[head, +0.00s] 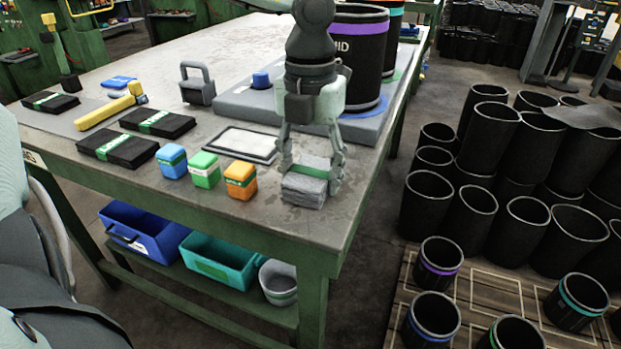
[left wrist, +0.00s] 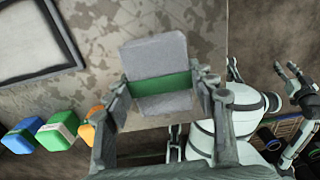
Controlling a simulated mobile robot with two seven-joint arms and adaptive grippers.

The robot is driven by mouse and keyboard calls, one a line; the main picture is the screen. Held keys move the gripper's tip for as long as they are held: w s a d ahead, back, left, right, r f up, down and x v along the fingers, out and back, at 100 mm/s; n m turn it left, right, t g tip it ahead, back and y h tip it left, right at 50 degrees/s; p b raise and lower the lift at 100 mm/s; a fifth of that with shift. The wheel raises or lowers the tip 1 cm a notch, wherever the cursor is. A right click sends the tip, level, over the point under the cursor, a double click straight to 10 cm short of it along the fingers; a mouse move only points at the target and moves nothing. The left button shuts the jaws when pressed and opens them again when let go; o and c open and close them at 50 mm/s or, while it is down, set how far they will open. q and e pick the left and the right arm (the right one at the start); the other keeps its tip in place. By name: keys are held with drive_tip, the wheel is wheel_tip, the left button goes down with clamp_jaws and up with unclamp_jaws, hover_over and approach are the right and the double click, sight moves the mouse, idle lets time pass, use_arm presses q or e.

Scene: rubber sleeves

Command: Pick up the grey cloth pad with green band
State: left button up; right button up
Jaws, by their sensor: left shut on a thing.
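The grey cloth pad with a green band (head: 303,190) lies near the front right corner of the workbench. In the left wrist view the pad (left wrist: 158,55) sits between my left fingers, with the green band running across between them. My left gripper (head: 310,172) comes down from above and is shut on the pad's sides; it also shows in the left wrist view (left wrist: 160,92). I cannot tell whether the pad is clear of the bench. My right gripper (left wrist: 292,78) shows small at the right of the left wrist view, its fingers apart and empty.
Blue (head: 171,161), green (head: 204,169) and orange (head: 241,180) small boxes stand left of the pad. A framed panel (head: 240,144) lies behind them. A grey platform (head: 235,105) carries large black sleeves (head: 358,75). Black banded packs (head: 118,149) lie further left. The bench edge is close.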

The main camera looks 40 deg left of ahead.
sight(308, 169)
use_arm(q)
drive_tip(key=shift+c, duration=1.4)
drive_tip(key=shift+r, duration=0.15)
drive_tip(key=shift+w+r, duration=0.1)
drive_tip(key=shift+r, duration=0.2)
drive_tip(key=r, duration=0.3)
drive_tip(key=shift+w+a+r, duration=0.15)
drive_tip(key=shift+a+r, duration=0.25)
drive_tip(key=w+a+r, duration=0.3)
drive_tip(key=a+r, duration=0.3)
drive_tip(key=a, duration=0.4)
drive_tip(key=shift+w+r+b, duration=0.2)
drive_tip(key=shift+w+b, duration=0.15)
drive_tip(key=shift+w, duration=0.05)
use_arm(e)
drive_tip(key=shift+d+r, duration=0.1)
drive_tip(key=shift+r, duration=0.7)
